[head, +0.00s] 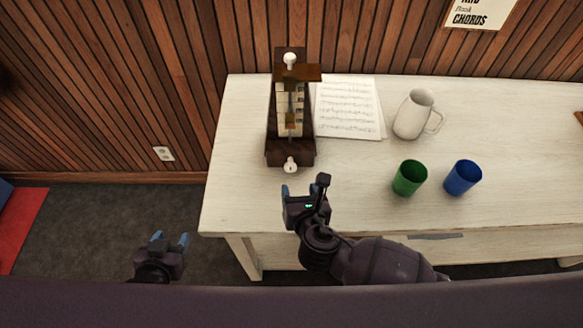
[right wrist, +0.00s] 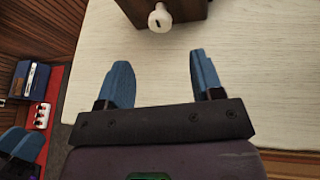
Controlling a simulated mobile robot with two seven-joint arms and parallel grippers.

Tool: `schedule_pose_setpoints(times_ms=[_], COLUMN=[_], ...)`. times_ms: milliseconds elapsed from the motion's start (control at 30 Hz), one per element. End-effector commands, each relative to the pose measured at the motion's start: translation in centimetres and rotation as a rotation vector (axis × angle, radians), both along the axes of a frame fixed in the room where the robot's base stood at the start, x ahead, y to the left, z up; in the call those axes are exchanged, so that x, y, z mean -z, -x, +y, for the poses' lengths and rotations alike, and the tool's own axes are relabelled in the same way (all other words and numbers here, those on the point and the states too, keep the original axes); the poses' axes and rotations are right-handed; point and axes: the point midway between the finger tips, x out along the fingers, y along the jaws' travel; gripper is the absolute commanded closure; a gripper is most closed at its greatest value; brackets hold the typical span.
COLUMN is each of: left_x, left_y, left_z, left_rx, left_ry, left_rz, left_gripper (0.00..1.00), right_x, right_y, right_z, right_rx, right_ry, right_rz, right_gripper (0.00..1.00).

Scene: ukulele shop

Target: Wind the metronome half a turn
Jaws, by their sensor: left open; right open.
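The metronome (head: 291,150) is a dark wooden tapered box with a pale scale face. It stands upright at the left part of the white table. A white winding key (head: 290,165) sticks out low on its front, and a white knob (head: 290,58) shows at its top. My right gripper (head: 304,188) is open and empty just in front of the key, over the table. In the right wrist view the key (right wrist: 160,18) is beyond and between the open blue fingers, apart from them. My left gripper (head: 170,239) is open and empty, left of the table.
Sheet music (head: 349,108) lies right of the metronome. A white mug (head: 413,115), a green cup (head: 410,178) and a blue cup (head: 462,178) stand further right. The slatted wall (head: 380,40) is behind the table (head: 240,190). The tabletop's left front is clear.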

Motion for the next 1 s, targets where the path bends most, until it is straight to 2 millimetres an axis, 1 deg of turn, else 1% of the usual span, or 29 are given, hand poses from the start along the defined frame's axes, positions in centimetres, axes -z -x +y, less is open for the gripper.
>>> schedule_pose_setpoints(times_ms=[400, 533, 733, 1000], left_x=[0.5, 0.5, 0.6, 0.6], left_y=[-0.2, -0.3, -0.4, -0.4], left_z=[0.0, -0.1, -0.1, -0.1], left_rx=[0.002, 0.002, 0.002, 0.003], left_ry=[0.0, 0.0, 0.0, 0.0], left_rz=[-0.003, -0.006, -0.008, -0.008], left_gripper=[0.47, 0.47, 0.47, 0.47], right_x=[2.5, 3.2, 3.7, 3.7], right_y=[-6.2, -7.7, -8.9, -9.1], right_z=[1.3, 1.6, 1.8, 1.8], right_rx=[0.005, 0.005, 0.004, 0.005], right_ry=[-0.004, -0.004, -0.005, -0.006], right_rz=[0.001, 0.002, 0.003, 0.004], right_gripper=[0.4, 0.4, 0.4, 0.4])
